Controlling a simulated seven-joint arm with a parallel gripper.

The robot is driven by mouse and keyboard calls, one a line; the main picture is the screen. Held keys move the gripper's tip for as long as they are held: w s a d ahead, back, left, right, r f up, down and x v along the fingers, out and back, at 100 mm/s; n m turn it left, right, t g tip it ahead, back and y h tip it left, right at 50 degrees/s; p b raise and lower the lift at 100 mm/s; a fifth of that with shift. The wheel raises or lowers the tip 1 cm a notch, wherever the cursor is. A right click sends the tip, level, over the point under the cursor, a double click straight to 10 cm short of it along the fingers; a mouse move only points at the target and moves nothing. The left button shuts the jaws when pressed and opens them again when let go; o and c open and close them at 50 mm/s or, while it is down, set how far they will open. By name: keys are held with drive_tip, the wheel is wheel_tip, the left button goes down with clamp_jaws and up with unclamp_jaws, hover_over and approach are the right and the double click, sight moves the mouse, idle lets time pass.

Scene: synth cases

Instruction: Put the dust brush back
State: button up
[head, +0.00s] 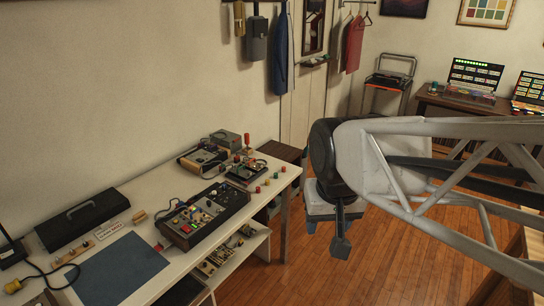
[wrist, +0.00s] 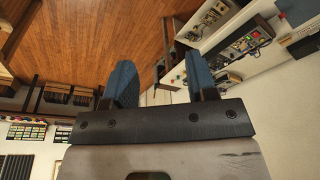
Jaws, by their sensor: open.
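My gripper (head: 340,243) hangs in the air to the right of the white workbench (head: 215,282), above the wooden floor. In the wrist view its two blue-padded fingers (wrist: 162,84) stand apart with nothing between them. I cannot pick out the dust brush with certainty. A small tan wooden piece (head: 138,217) lies on the bench near the black case, too small to identify. A tan, brush-like item (head: 239,19) hangs on the wall above the bench. The gripper is well away from both.
The bench holds a black case (head: 82,218), a blue mat (head: 122,270), a control box with knobs (head: 204,214) and several small devices. A grey box (head: 257,40) and blue garment (head: 280,50) hang on the wall. Open floor (head: 350,280) lies right of the bench.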

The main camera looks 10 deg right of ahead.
drive_tip(key=shift+n, duration=0.3)
drive_tip(key=s, duration=0.1)
drive_tip(key=s+d+f, duration=0.1)
drive_tip(key=s, duration=0.1)
drive_tip(key=s+f, duration=0.1)
drive_tip(key=s, duration=0.1)
drive_tip(key=shift+s+d+f, duration=0.1)
drive_tip(key=shift+s+d, duration=0.05)
drive_tip(key=shift+d, duration=0.1)
